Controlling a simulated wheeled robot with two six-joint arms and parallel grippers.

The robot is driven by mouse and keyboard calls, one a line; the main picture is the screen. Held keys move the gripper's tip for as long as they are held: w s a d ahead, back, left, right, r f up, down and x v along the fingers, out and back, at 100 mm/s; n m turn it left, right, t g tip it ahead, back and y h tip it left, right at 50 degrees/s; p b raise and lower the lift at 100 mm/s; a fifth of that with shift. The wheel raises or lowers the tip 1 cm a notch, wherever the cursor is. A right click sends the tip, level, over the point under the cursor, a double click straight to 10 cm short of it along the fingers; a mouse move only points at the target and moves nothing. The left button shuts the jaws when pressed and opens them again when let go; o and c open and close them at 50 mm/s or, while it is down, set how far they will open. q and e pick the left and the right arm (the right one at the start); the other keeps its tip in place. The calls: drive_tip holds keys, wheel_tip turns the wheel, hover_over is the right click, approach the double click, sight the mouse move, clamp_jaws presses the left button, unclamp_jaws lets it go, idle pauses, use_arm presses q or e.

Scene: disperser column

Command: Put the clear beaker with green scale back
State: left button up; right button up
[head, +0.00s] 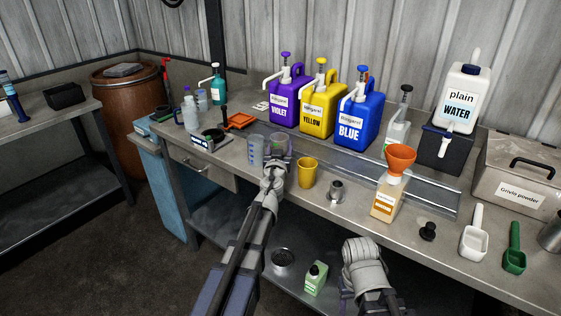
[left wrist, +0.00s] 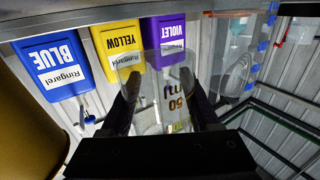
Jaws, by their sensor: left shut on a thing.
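A clear beaker (head: 280,143) is between the fingers of my left gripper (head: 275,163). My left gripper is shut on it at the bench's front side. In the left wrist view, which is upside down, the clear beaker (left wrist: 155,95) shows between the two dark fingers (left wrist: 160,105).
A yellow cup (head: 307,172) stands close right of the held beaker. Violet (head: 284,100), yellow (head: 321,105) and blue (head: 358,115) dispensers stand behind. A scale (head: 209,140) is at left. A bottle with an orange funnel (head: 388,197) is further right.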

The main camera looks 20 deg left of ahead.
use_arm(q)
drive_tip(key=shift+f+b, duration=1.95)
drive_tip(key=shift+r, duration=0.15)
drive_tip(key=o, duration=1.4)
drive_tip(key=shift+c, duration=0.2)
drive_tip(key=shift+r+p, duration=0.1)
drive_tip(key=shift+p, duration=0.2)
drive_tip(key=s+d, duration=0.2)
drive_tip(key=s, duration=1)
drive_tip(key=shift+w, duration=0.1)
